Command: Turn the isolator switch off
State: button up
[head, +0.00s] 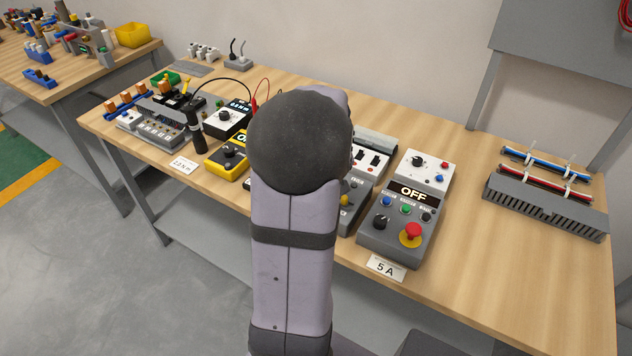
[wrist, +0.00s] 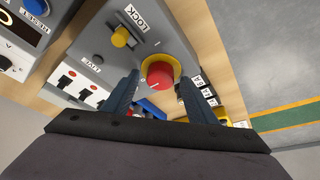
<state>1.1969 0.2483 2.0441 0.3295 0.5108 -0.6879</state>
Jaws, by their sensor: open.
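The isolator switch, a round red knob (wrist: 159,76) on a yellow base, shows in the wrist view on a grey box (wrist: 95,42). A small pale mark shows on the knob's lower left. My gripper (wrist: 158,80) is open, with one blue-grey finger on each side of the knob; contact cannot be told. A yellow knob (wrist: 122,37) by the label "LOCK" sits on the same box, above left. In the head view my arm hides the gripper and the red knob; part of the grey box (head: 345,218) shows to its right.
Right of that box in the head view is a panel (head: 375,237) with an "OFF" display and a red mushroom button (head: 412,231). A yellow meter (head: 218,168) stands left of my arm. A grey cable duct (head: 545,207) lies far right, with bare table between.

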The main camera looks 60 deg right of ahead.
jog(key=b+v, duration=0.1)
jog(key=v, duration=0.6)
jog(key=shift+r, duration=0.2)
dwell(0.4)
jog(key=w+a+f+n+g+y, duration=0.1)
jog(key=w+a+f+n, duration=0.3)
jog(key=a, duration=0.6)
jog(key=w+a+f+y, duration=0.2)
jog(key=w+a, duration=0.4)
jog(key=a, duration=0.4)
jog(key=s+a+f+n+g, duration=0.1)
jog(key=s+a+f+n, duration=0.15)
jog(key=a, duration=0.65)
jog(key=s+a+f+n+g, duration=0.1)
jog(key=s+a+f+n, duration=0.2)
jog(key=a, duration=0.6)
notch_tip(320, 180, down, 31)
jog(key=b, duration=3.1)
jog(key=shift+s+r+m, duration=0.25)
jog(key=shift+m, duration=0.1)
